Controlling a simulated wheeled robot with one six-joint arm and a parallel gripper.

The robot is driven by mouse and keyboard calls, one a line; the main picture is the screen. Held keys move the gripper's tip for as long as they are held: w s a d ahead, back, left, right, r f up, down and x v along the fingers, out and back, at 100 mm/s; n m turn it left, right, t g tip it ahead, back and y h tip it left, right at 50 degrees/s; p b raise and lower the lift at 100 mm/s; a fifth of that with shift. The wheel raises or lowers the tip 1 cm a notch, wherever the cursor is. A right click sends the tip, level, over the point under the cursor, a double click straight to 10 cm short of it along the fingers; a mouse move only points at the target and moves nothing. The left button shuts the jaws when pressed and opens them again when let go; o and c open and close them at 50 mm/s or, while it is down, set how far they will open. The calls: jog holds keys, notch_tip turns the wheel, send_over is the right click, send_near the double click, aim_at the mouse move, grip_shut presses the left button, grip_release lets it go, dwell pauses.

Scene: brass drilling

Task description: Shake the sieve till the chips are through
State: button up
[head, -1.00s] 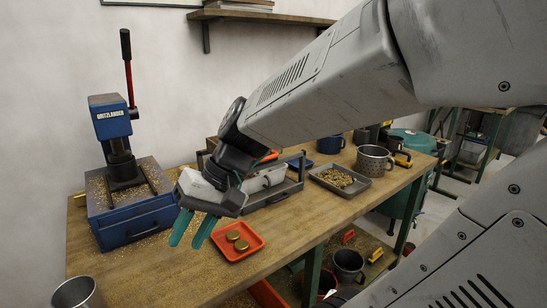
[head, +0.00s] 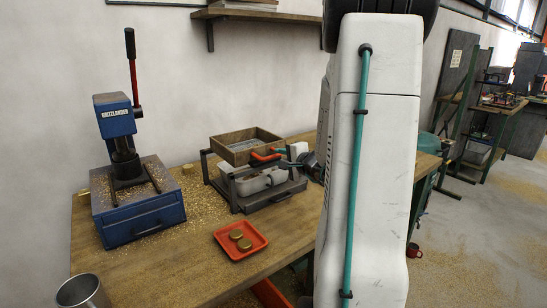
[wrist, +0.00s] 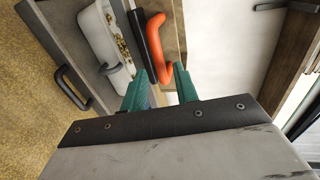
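The sieve (head: 240,147), a wooden square frame with a mesh floor and an orange handle (head: 266,156), sits on a dark metal rack (head: 215,183). A white tub (head: 256,182) stands in the rack beneath it. My gripper (head: 284,152) is at the sieve's right side, close to the handle. In the wrist view my gripper (wrist: 163,73) has its teal fingers apart, with the orange handle (wrist: 154,47) at the fingertips, seemingly between them. I see no firm grip. Brass-coloured chips (wrist: 122,43) lie in the tub (wrist: 100,38). The sieve's contents are unclear.
A blue press (head: 125,190) stands at the left among scattered chips. A red tray (head: 257,246) with brass discs (head: 240,239) lies in front of the rack. A metal cup (head: 83,293) is at the lower left. My arm hides the bench's right part.

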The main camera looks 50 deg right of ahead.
aim_at(276, 156)
jog(key=shift+x, duration=2.15)
grip_shut()
jog(key=d, duration=0.2)
jog(key=s+d, duration=0.1)
jog(key=d, duration=0.2)
jog(key=shift+s+d, duration=0.25)
jog(key=shift+d, duration=0.1)
grip_release()
jog(key=v, duration=0.7)
jog(key=shift+s, duration=0.35)
